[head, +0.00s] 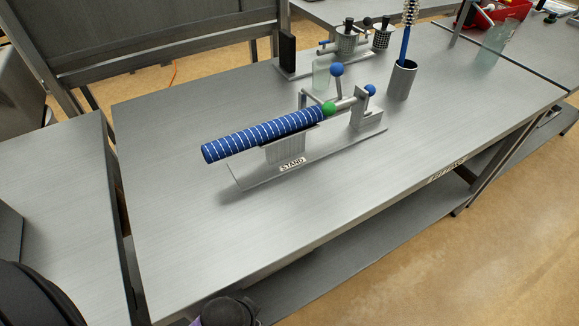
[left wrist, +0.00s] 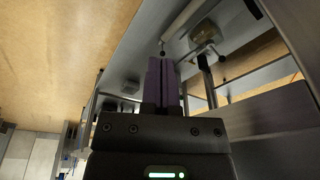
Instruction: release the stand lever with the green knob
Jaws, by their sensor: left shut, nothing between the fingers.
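The stand (head: 300,160) lies on the grey table, with a label reading STAND on its near edge. A green knob (head: 329,108) sits at the cylinder's right end. A blue ball (head: 336,70) tops a lever just behind it, and another blue ball (head: 370,90) is at the stand's right end. My left gripper (left wrist: 162,62) shows purple fingers pressed together and empty in the left wrist view, away from the stand.
A grey cup (head: 402,80) holding a blue-handled brush stands right of the stand. A clear glass (head: 320,76) and a second fixture (head: 345,48) stand behind it. The table's left and front areas (head: 180,220) are clear.

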